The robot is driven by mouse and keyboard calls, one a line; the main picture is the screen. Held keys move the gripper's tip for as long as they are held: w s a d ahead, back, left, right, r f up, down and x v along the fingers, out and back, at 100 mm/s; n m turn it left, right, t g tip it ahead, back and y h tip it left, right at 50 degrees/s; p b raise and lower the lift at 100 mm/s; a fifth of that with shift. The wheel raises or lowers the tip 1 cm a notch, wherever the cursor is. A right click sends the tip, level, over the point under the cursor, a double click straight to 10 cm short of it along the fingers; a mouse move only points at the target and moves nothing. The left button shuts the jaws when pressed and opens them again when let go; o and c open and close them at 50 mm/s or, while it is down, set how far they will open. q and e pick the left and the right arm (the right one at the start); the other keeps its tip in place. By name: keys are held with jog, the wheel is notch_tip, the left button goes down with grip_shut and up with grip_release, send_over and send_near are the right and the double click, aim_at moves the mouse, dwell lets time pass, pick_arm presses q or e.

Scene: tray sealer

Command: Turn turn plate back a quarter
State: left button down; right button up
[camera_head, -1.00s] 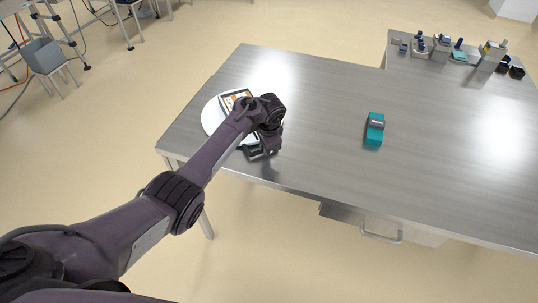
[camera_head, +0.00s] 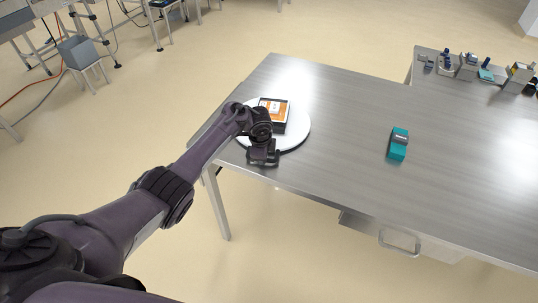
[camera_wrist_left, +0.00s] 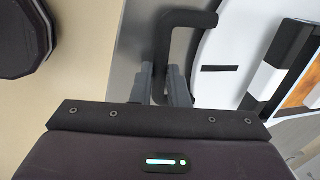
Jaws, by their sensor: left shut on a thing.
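The turn plate (camera_head: 301,137) is a white disc near the left corner of the steel table. On it lies a black tray (camera_head: 286,127) with orange and white contents, partly hidden by my wrist. My left gripper (camera_head: 262,160) is at the plate's front edge. In the left wrist view the gripper (camera_wrist_left: 160,82) is shut on a black bent handle (camera_wrist_left: 190,19) beside the plate's white rim (camera_wrist_left: 222,50). The tray's black and white edge (camera_wrist_left: 268,80) shows at the right there. My right gripper is in neither view.
A teal device (camera_head: 398,144) lies on the table (camera_head: 350,110) to the right of the plate, with clear steel between. Several small items stand on a surface at the far right. A drawer handle (camera_head: 399,243) sticks out below the front edge.

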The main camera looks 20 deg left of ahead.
aim_at(248, 155)
pick_arm(q)
jog(key=a, duration=0.1)
jog(key=a+m, duration=0.1)
jog(key=a, duration=0.1)
jog(key=shift+s+a+m, duration=0.1)
jog(key=shift+s+m, duration=0.15)
jog(key=shift+m, duration=0.15)
jog(key=shift+a+m+b, duration=0.35)
jog(key=shift+a+m, duration=0.25)
jog(key=shift+a, duration=0.4)
jog(key=c, duration=1.4)
grip_release()
jog(key=shift+a+h, duration=0.15)
jog(key=shift+h, duration=0.15)
notch_tip(248, 155, up, 8)
jog(key=s, duration=0.1)
jog(key=shift+s+f+p, duration=0.2)
jog(key=shift+s+p, duration=0.1)
jog(key=shift+p, duration=0.15)
